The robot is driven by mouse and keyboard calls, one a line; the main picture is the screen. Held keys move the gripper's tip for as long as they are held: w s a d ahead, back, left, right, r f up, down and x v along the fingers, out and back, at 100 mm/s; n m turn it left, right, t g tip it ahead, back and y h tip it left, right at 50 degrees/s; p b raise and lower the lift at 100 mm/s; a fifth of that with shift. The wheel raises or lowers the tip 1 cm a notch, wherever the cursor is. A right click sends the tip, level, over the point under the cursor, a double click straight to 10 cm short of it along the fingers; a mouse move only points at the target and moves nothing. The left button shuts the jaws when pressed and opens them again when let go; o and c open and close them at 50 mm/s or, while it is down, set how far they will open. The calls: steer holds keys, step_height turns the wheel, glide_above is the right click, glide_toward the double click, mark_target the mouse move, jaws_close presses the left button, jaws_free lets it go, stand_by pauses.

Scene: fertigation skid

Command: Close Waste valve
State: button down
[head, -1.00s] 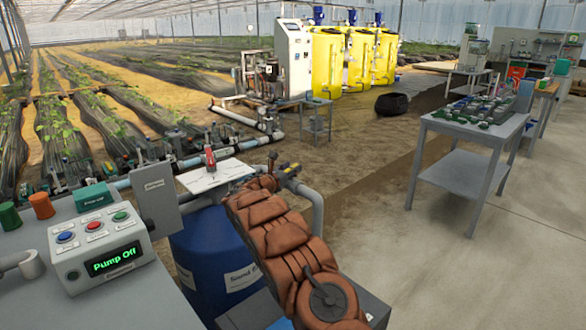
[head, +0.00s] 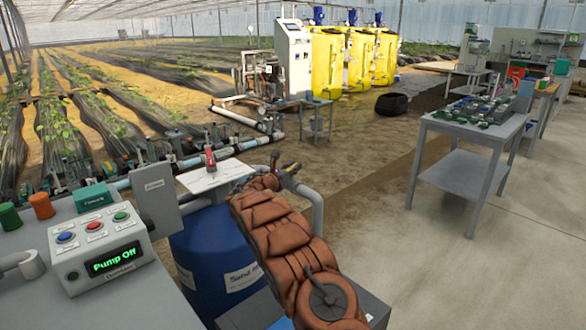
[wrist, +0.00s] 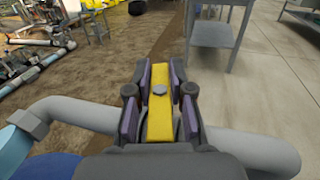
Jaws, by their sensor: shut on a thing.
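The valve's yellow lever handle (wrist: 160,122) shows in the wrist view, with a round grey bolt head on it. The handle lies across the grey pipe (wrist: 82,113), which runs left to right behind it. My gripper (wrist: 161,82) has its dark, purple-lined fingers on both sides of the handle and is shut on it. In the head view a small yellow part of the handle (head: 292,167) shows past the end of my brown-covered arm. The valve body is hidden, and I can read no Waste label.
A blue drum (head: 208,255) stands below the pipe. On the left, a control box (head: 100,245) reads "Pump Off". A white board (head: 213,177) with a red-handled item lies beside the arm. A grey table (head: 470,130) with parts stands right; the floor between is clear.

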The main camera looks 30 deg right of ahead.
steer(key=shift+w+r+m+g+p, duration=0.1)
steer(key=shift+r+m+g+p, duration=0.2)
steer(key=shift+p, duration=0.9)
steer(key=m+g+h+p, duration=0.1)
steer(key=g+p, duration=0.1)
steer(key=p, duration=0.1)
steer(key=shift+f, duration=0.15)
steer(key=shift+a+m+g+p, duration=0.15)
steer(key=shift+m+g+p, duration=0.45)
steer(key=shift+g+p, duration=0.5)
steer(key=shift+p, duration=0.1)
steer(key=shift+f, duration=0.1)
steer(key=c, duration=1.2)
jaws_free()
steer(key=shift+o, duration=0.6)
steer(key=shift+s+m, duration=0.25)
steer(key=shift+m, duration=0.05)
steer(key=shift+d, duration=0.2)
steer(key=shift+a, duration=0.2)
